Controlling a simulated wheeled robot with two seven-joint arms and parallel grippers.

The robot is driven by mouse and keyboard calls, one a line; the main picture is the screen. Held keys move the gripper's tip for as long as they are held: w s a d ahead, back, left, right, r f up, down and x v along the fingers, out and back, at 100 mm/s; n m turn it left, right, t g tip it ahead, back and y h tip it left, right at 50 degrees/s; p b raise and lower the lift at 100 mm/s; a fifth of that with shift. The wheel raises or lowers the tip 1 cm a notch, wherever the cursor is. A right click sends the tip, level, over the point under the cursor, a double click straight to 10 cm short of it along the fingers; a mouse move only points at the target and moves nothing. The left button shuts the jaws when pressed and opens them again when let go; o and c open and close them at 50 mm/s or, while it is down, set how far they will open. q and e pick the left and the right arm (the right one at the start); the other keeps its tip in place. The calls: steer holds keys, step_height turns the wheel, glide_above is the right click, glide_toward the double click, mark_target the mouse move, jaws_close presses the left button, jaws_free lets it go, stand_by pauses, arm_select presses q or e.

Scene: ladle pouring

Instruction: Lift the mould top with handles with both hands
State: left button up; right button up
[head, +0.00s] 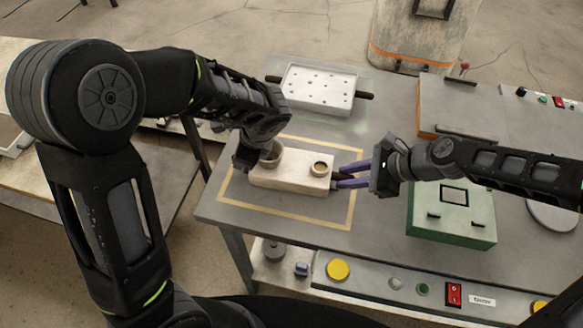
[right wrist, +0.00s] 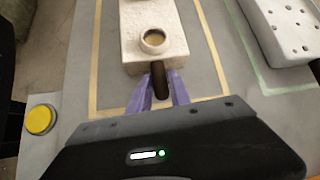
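A cream mould block (head: 291,178) with two round cups on top stands inside the yellow outline on the grey table. A dark handle (right wrist: 160,80) sticks out from its near end in the right wrist view. My right gripper (head: 338,176) has its purple fingers on either side of this handle; whether they press on it is unclear. Its fingers also show in the right wrist view (right wrist: 160,88). My left gripper (head: 246,160) is at the block's left end, beside the larger cup (head: 271,157). Its fingers and any handle there are hidden by my arm.
A white plate with holes and dark side handles (head: 318,90) lies behind the block, inside a green outline. A green box (head: 452,217) stands at the right. A panel with a yellow button (head: 337,270) runs along the front edge.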

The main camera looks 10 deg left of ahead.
arm_select(q)
jaws_close()
arm_select(e)
jaws_close()
stand_by(0.7)
